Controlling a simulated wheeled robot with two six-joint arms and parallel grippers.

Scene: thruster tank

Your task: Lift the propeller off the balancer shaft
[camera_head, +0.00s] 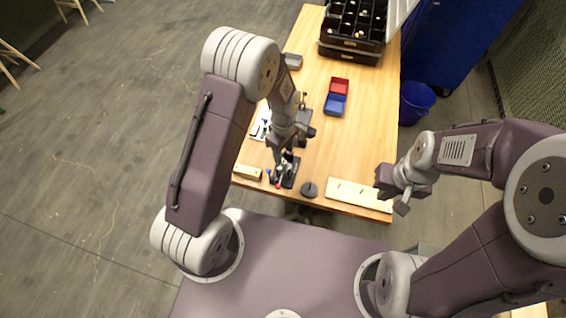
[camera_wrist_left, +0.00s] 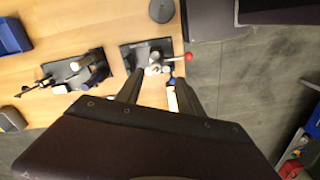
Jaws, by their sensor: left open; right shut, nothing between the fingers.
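The balancer has a dark base plate (camera_head: 289,181) near the table's front edge, below my left gripper. In the left wrist view its base (camera_wrist_left: 131,54) carries a small pale grey cluster (camera_wrist_left: 155,69), which looks like the propeller on the shaft. A red ball (camera_wrist_left: 188,57) and a blue tip (camera_wrist_left: 172,81) stick out beside it. My left gripper (camera_wrist_left: 160,80) is open, its fingers on either side of the cluster, without visible grip. The shaft itself is hard to make out. My right gripper (camera_head: 393,192) is shut and empty, over the table's front right corner.
A dark stand (camera_wrist_left: 75,72) is beside the balancer. A dark round disc (camera_head: 309,189) and a pale wooden strip (camera_head: 350,193) lie to its right. Red (camera_head: 339,85) and blue (camera_head: 335,104) bins and a black organiser (camera_head: 345,50) are farther back. The table's right middle is clear.

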